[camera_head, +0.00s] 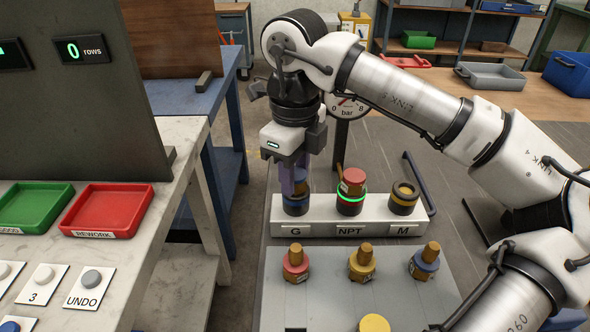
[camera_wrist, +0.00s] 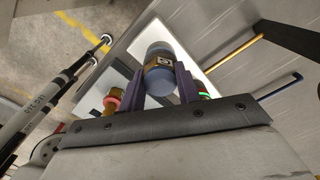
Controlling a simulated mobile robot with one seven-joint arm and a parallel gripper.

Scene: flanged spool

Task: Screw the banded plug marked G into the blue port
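My gripper (camera_head: 295,182) points down over the left station of the white port block. In the head view the plug (camera_head: 302,186) is partly hidden by a finger. Directly below is the port with a blue ring (camera_head: 296,209), above the letter G. The plug is in line with this port and close to or touching it; I cannot tell how deep it sits.
The middle NPT port holds a red-topped plug (camera_head: 353,180) with a lit green ring. The M port (camera_head: 403,197) has a yellow ring and looks empty. Red (camera_head: 295,264), yellow (camera_head: 362,264) and blue (camera_head: 424,263) based brass-topped pieces stand on the grey panel in front.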

